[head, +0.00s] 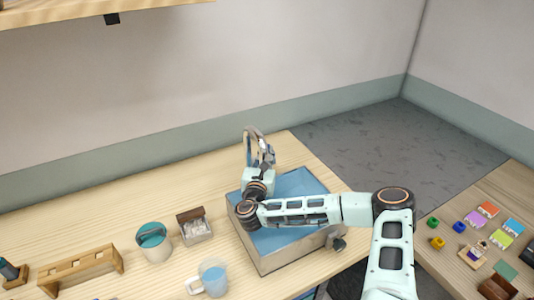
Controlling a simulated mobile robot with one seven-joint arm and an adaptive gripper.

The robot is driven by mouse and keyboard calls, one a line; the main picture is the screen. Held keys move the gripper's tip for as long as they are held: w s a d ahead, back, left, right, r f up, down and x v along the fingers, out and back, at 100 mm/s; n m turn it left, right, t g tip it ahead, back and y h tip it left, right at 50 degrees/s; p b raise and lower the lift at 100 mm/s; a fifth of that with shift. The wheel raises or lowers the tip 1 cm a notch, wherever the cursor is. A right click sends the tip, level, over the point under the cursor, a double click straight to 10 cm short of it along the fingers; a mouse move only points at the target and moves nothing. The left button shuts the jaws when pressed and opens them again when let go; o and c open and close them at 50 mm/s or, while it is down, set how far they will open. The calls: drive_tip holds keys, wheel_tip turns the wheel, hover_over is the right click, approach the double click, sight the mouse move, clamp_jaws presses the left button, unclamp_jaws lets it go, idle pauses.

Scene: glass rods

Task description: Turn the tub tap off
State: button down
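A pale box-shaped tub (304,184) with a flat blue top or inside stands on the wooden table. A grey knob-like fitting (338,243) sits at its lower right corner and may be a tap; its position is too small to read. My arm reaches across the tub from the right and hides part of it. My gripper (258,140) is at the tub's far left edge, pointing toward the wall. Grey curved parts show there; I cannot tell whether they are all fingers or partly a tap. The fingers' opening is not clear.
Left of the tub are a small box of pale pieces (196,229), a teal-topped pot (154,244), a mug with blue contents (212,277) and a wooden rack (82,268). A second table (451,221) with coloured pieces is at right. The back left tabletop is clear.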

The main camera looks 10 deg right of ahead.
drive_tip(key=shift+a+m+g+h, duration=0.15)
drive_tip(key=shift+m+g+h, duration=0.45)
drive_tip(key=shift+m+h, duration=0.5)
drive_tip(key=c, duration=2)
unclamp_jaws()
drive_tip(key=shift+n, duration=0.3)
drive_tip(key=shift+d+r+n+t+y, duration=0.1)
drive_tip(key=shift+d+n+t+y, duration=0.1)
drive_tip(key=shift+n+t+y, duration=0.4)
drive_tip(key=shift+d+r+n+t+y, duration=0.1)
drive_tip(key=shift+d+n+t+y, duration=0.1)
drive_tip(key=shift+n+y, duration=0.65)
drive_tip(key=shift+f+n+y, duration=0.1)
drive_tip(key=shift+n+y, duration=0.45)
drive_tip(key=shift+y, duration=0.7)
drive_tip(key=shift+n+t+y, duration=0.3)
drive_tip(key=shift+y, duration=0.4)
